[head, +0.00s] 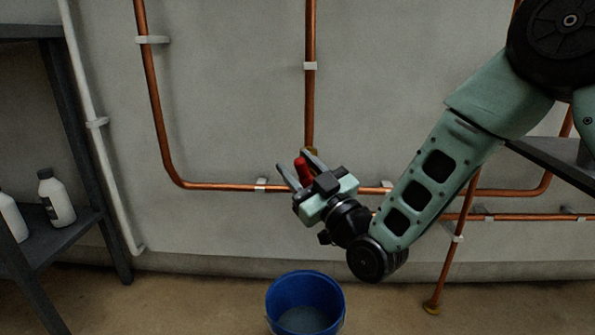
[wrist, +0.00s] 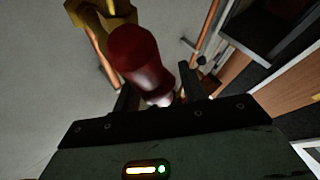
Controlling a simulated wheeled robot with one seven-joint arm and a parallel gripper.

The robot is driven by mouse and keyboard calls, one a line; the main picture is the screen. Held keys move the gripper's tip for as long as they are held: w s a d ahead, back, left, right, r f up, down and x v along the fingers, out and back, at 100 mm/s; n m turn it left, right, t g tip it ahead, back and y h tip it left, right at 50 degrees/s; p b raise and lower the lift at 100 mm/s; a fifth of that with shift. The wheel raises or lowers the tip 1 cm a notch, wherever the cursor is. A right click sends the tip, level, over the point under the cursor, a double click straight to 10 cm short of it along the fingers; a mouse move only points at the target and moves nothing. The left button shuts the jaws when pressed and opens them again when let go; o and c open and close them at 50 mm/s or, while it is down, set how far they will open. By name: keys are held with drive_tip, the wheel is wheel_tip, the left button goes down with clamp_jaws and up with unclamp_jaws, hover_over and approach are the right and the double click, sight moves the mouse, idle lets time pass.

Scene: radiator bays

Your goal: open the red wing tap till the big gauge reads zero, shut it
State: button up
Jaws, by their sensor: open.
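The red tap handle (head: 304,171) is at the wall, below the brass fitting (head: 312,153) on the middle copper pipe. In the wrist view the red handle (wrist: 139,57) is large and close, with yellow brass (wrist: 96,18) behind it. My gripper (head: 294,166) is open, with one finger on each side of the handle. In the wrist view the fingers of my gripper (wrist: 158,80) look apart from the handle, though contact cannot be told. A blue bucket (head: 305,277) stands on the floor below. No big gauge shows in either view.
Copper pipes (head: 225,186) run along the wall in white clips. A dark shelf (head: 62,238) with white bottles (head: 55,200) stands at the left. A dark surface (head: 550,158) juts out at the right. Floor beside the bucket is clear.

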drive_tip(key=shift+w+a+r, duration=0.1)
drive_tip(key=shift+w+a, duration=0.05)
drive_tip(key=shift+a, duration=0.05)
clamp_jaws()
drive_tip(key=shift+n+p, duration=0.4)
drive_tip(key=f+n+g+h+p, duration=0.1)
drive_tip(key=n+g+h+p, duration=0.1)
drive_tip(key=n+p, duration=0.1)
drive_tip(key=f+n+g+h+p, duration=0.1)
drive_tip(key=n+g+h+p, duration=0.1)
drive_tip(key=p, duration=0.4)
drive_tip(key=a+f+n+g+h+p, duration=0.1)
drive_tip(key=n+g+h+p, duration=0.2)
drive_tip(key=n+p, duration=0.1)
drive_tip(key=shift+w+a+f+p, duration=0.15)
drive_tip(key=shift+f+p, duration=0.25)
drive_tip(key=shift+p, duration=0.3)
